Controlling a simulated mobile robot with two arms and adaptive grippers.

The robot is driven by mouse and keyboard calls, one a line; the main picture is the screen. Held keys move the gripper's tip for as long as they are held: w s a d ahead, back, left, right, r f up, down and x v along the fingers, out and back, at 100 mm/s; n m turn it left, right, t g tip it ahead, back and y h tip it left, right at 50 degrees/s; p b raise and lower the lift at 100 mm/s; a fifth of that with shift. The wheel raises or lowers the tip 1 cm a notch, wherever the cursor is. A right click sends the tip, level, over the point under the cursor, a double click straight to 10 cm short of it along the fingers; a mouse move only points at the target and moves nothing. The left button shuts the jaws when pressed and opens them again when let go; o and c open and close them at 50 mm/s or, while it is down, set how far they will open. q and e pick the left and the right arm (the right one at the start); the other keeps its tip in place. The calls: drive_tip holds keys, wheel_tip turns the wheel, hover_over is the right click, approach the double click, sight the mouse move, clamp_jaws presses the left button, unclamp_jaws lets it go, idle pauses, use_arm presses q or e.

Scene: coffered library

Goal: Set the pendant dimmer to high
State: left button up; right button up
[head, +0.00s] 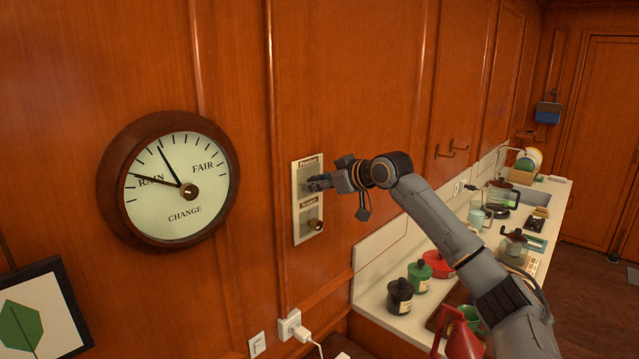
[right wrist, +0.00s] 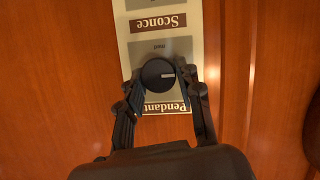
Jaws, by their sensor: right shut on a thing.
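A cream wall panel (head: 297,190) carries two dimmers, the upper labelled Pendant and the lower labelled Sconce. My right gripper (head: 318,184) reaches the Pendant dimmer from the right and hides its knob in the head view. In the right wrist view the panel (right wrist: 124,42) appears upside down. There my right gripper (right wrist: 165,86) has one finger on each side of the round black pendant knob (right wrist: 154,78) and is shut on it. The knob's pale mark points to the picture's right. The sconce knob (head: 315,225) shows below my fingers in the head view. My left gripper is out of view.
A round wall dial (head: 170,205) hangs left of the panel. A socket with a white plug (head: 292,325) is below. A counter (head: 372,293) with several jars and pots runs along the wall at right, under my right arm. The wall around the panel is clear.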

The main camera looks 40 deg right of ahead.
drive_tip(key=shift+f, duration=0.2)
drive_tip(key=o, duration=1.2)
drive_tip(key=shift+c, duration=0.2)
drive_tip(key=shift+r, duration=0.1)
drive_tip(key=v, duration=1.2)
